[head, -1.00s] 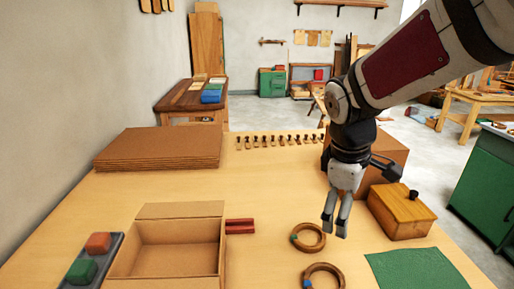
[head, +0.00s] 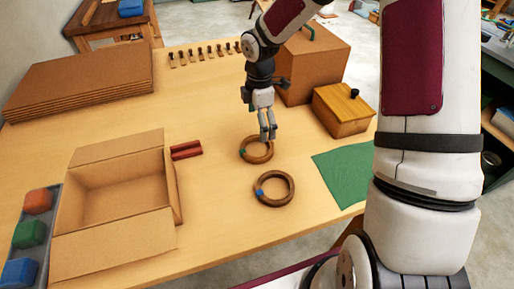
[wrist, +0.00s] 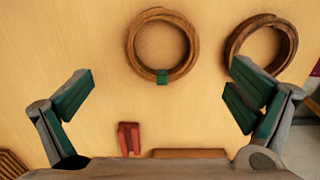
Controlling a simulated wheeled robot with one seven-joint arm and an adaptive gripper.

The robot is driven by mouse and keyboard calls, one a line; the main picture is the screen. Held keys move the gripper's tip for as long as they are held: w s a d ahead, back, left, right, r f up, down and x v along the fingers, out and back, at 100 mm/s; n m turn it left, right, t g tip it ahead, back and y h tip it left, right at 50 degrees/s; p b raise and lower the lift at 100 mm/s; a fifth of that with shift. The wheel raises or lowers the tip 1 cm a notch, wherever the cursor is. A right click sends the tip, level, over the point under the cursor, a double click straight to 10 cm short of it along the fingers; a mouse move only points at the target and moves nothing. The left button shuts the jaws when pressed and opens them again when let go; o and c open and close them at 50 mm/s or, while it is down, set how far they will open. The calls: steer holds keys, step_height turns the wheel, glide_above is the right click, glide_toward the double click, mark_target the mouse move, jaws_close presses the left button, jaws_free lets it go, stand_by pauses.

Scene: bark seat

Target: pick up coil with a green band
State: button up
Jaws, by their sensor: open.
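The coil with a green band (head: 257,161) is a brown ring lying flat on the table, its band on its left side. In the wrist view this coil (wrist: 133,46) lies ahead between the fingers, with its green band (wrist: 162,77) facing the gripper's base. My gripper (head: 268,138) is open and empty, pointing down over the coil's right part in the head view. The wrist view shows its fingers (wrist: 163,82) spread wide. A second coil with a blue band (head: 288,189) lies nearer; in the wrist view this coil (wrist: 290,45) is partly behind the right finger.
An open cardboard box (head: 172,215) and red blocks (head: 186,150) lie to the left. A wooden box with a black knob (head: 345,118), a large brown box (head: 318,72) and a green mat (head: 343,178) are on the right. Bare table lies in front of the coils.

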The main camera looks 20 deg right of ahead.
mark_target(259, 151)
step_height(259, 151, down, 9)
steer(key=shift+s, duration=0.15)
steer(key=c, duration=0.9)
